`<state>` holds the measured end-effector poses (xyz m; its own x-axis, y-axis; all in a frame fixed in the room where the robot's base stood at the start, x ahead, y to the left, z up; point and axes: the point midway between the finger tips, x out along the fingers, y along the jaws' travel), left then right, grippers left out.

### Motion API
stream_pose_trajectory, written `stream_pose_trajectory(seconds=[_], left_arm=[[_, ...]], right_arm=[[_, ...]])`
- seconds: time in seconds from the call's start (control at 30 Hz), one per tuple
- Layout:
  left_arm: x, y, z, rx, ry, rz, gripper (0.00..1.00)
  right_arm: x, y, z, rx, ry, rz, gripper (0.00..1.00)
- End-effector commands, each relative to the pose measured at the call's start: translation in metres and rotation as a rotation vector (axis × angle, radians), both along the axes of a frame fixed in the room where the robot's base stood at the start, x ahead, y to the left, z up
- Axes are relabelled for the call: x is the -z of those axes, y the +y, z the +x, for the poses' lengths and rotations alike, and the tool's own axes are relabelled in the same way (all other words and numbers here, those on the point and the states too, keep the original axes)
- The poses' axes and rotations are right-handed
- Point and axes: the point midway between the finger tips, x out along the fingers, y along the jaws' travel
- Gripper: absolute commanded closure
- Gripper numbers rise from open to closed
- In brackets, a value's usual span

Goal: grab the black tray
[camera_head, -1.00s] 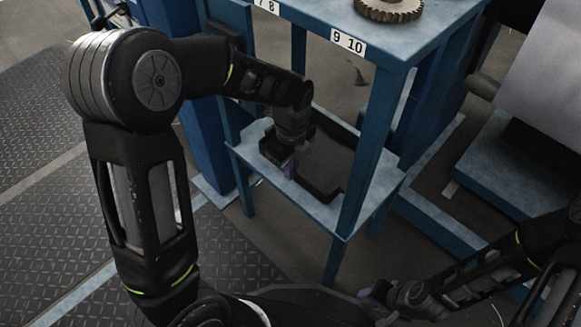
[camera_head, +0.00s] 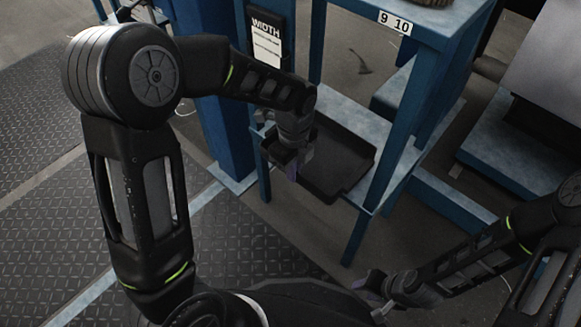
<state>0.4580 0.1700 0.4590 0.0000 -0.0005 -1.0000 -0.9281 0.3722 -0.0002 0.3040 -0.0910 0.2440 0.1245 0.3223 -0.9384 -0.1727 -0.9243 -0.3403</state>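The black tray (camera_head: 345,150) is a shallow, dark, rimmed tray in the head view. It lies over the lower shelf (camera_head: 372,198) of a blue stand, and its near end sticks out past the shelf's front edge. My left gripper (camera_head: 293,172) points down at the tray's near left edge and appears shut on its rim; the gripper and wrist hide that part of the rim. My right gripper (camera_head: 377,294) is low in the picture, away from the stand. Its fingertips look apart with nothing between them.
Blue legs (camera_head: 395,125) of the stand rise on both sides of the tray. The upper top (camera_head: 440,25) carries a "9 10" label and part of a gear. A blue machine base (camera_head: 500,150) stands to the right. The floor in front of the stand is clear.

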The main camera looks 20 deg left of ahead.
Motion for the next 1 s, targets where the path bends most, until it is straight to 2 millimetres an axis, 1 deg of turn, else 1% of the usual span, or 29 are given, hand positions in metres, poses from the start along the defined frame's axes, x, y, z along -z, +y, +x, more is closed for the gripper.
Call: stream_pose_trajectory(seconds=[0.43,0.47,0.5,0.73,1.0], left_arm=[[0.0,-0.0018,-0.0003,0.0,0.0,0.0,1.0],[-0.0001,-0.0018,-0.0003,0.0,0.0,0.0,0.93],[-0.0001,-0.0018,-0.0003,0.0,0.0,0.0,0.9],[-0.0001,-0.0017,-0.0003,0.0,0.0,0.0,0.71],[-0.0008,-0.0016,-0.0002,0.0,0.0,0.0,0.7]], right_arm=[[-0.0007,-0.0001,-0.0001,0.0,0.0,0.0,0.64],[-0.0007,-0.0001,-0.0001,0.0,0.0,0.0,0.64],[-0.0007,-0.0001,-0.0001,0.0,0.0,0.0,0.64],[-0.0007,-0.0001,-0.0001,0.0,0.0,0.0,0.64],[-0.001,0.0,-0.0002,0.0,0.001,0.0,0.64]])
